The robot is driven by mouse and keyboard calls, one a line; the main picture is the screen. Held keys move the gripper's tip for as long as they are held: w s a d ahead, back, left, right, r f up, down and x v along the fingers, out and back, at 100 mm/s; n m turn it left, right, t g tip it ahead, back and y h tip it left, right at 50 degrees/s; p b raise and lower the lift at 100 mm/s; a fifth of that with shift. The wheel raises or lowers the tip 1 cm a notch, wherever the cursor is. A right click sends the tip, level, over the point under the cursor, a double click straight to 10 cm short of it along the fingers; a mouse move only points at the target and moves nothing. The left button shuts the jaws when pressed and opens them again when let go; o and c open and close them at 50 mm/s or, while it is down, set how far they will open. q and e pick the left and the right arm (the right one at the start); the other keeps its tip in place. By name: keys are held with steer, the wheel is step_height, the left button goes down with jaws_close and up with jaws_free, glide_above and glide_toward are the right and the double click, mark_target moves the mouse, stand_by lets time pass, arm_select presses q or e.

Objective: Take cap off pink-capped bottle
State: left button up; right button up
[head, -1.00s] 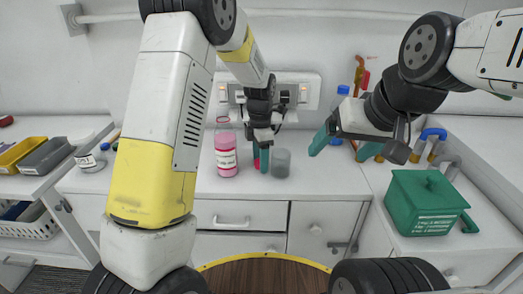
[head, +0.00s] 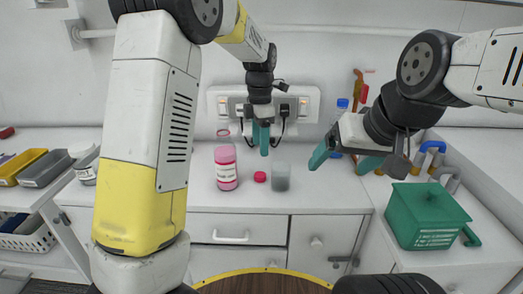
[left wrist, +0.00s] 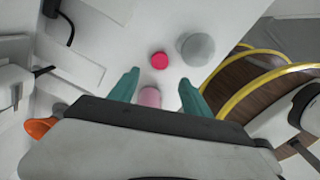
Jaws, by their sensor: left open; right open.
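The bottle (head: 226,168) with pink contents and a white label stands upright on the white counter. Its clear neck shows no cap on it. The pink-red cap (head: 260,177) lies on the counter just right of the bottle, beside a grey translucent beaker (head: 280,178). My left gripper (head: 262,140) is open and empty above the cap. In the left wrist view, the cap (left wrist: 159,60) lies apart from the fingers, and part of the pink bottle (left wrist: 150,97) shows between them. My right gripper (head: 345,160) is open and empty to the right, above the counter.
A green lidded box (head: 425,215) sits on the right counter, with blue-topped items (head: 432,148) behind it. Yellow (head: 25,166) and grey (head: 46,168) trays are at the far left. A socket panel (head: 300,104) is on the wall behind. The counter right of the beaker is clear.

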arm_select(q)
steer(key=s+a+r+m+t+h, duration=0.2)
steer(key=s+a+r+m+t, duration=0.1)
steer(key=s+a+r+m, duration=0.75)
steer(key=s+a+f+m+t, duration=0.1)
steer(key=s+m+t, duration=0.2)
steer(key=s+m, duration=0.9)
steer(key=s, duration=0.2)
steer(key=shift+s+a, duration=0.25)
steer(key=shift+s, duration=0.15)
